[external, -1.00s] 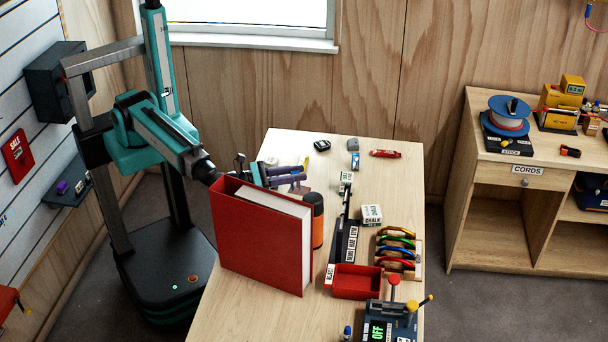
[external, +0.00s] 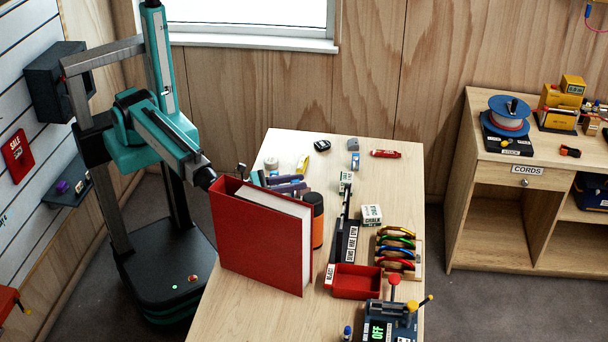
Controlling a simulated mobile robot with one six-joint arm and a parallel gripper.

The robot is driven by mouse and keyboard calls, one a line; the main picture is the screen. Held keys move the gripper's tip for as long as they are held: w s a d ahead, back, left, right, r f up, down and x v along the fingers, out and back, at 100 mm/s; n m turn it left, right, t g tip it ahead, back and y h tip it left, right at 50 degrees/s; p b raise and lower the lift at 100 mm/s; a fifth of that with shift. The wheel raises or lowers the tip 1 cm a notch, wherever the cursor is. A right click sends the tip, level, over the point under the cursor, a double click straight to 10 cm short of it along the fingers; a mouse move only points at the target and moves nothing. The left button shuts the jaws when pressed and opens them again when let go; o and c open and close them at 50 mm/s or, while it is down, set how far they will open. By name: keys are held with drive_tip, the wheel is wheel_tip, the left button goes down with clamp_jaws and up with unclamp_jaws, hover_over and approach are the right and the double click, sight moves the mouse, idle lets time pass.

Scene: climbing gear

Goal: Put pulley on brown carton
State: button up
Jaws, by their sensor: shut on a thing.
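My gripper (external: 288,184) reaches rightward behind the red binder, low over the table. Its purple-grey fingers show above the binder's top edge. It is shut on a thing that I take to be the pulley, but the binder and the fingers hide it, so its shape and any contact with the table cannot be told. I cannot make out a brown carton for certain; the binder may hide it.
The tall red binder (external: 258,240) stands upright on the table (external: 240,318) in front of my gripper. A dark bottle with an orange body (external: 317,222) stands close by the fingertips. A red tray (external: 357,284), chalk box (external: 371,215) and colored carabiners (external: 396,247) lie right.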

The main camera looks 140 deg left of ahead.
drive_tip(key=o, duration=1.1)
drive_tip(key=shift+r, duration=0.1)
drive_tip(key=v, duration=0.6)
drive_tip(key=shift+d+r+p, duration=0.15)
drive_tip(key=shift+d+p, duration=0.1)
drive_tip(key=shift+p, duration=0.05)
drive_tip(key=p, duration=0.8)
approach(291, 182)
drive_tip(key=shift+s+d+f, duration=0.15)
drive_tip(key=shift+s+f, duration=0.15)
